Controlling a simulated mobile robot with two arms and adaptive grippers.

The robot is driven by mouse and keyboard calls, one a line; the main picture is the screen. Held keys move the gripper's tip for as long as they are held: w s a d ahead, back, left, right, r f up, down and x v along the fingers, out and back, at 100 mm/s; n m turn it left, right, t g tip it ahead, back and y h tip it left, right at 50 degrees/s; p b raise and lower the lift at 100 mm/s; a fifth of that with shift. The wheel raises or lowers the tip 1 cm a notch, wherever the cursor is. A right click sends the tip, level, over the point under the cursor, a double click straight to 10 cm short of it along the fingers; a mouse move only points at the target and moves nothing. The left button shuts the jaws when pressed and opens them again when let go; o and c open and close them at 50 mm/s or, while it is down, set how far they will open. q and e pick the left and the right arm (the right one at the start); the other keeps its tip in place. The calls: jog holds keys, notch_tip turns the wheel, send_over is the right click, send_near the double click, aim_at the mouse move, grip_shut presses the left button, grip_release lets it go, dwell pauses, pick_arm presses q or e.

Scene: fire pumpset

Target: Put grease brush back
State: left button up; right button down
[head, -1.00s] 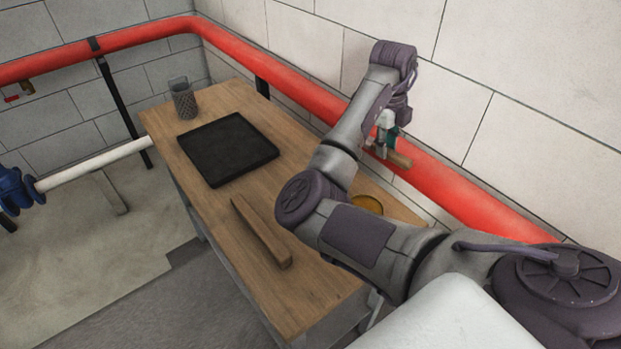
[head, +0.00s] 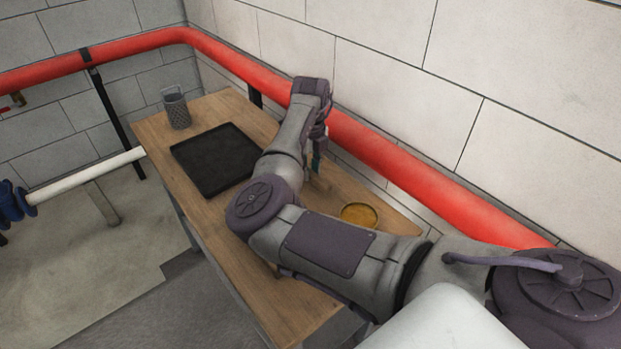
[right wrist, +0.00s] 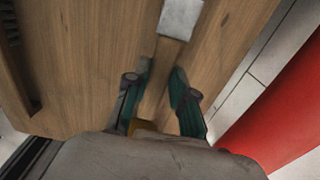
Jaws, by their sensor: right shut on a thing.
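The grease brush (right wrist: 180,18) shows in the right wrist view as a pale grey metal part on a brown wooden handle. The handle runs down between the two green-padded fingers of my right gripper (right wrist: 160,82), which is shut on it. In the head view my right gripper (head: 317,160) is over the wooden bench, between the black tray (head: 212,165) and the red pipe. Only a little of the brush shows there, mostly hidden by the gripper. A grey mesh cup (head: 176,110) stands at the bench's far end. My left gripper is not in view.
A round amber dish (head: 360,214) lies on the bench (head: 190,213), right of my forearm. The red pipe (head: 400,160) runs along the wall close behind the gripper. My forearm covers the bench's middle.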

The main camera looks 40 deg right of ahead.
aim_at(311, 173)
notch_tip(311, 173, down, 4)
jog(key=shift+r, duration=0.1)
jog(key=c, duration=1)
grip_release()
jog(key=shift+s, duration=0.1)
notch_tip(311, 173, up, 12)
jog(key=shift+r, duration=0.1)
jog(key=shift+d, duration=0.1)
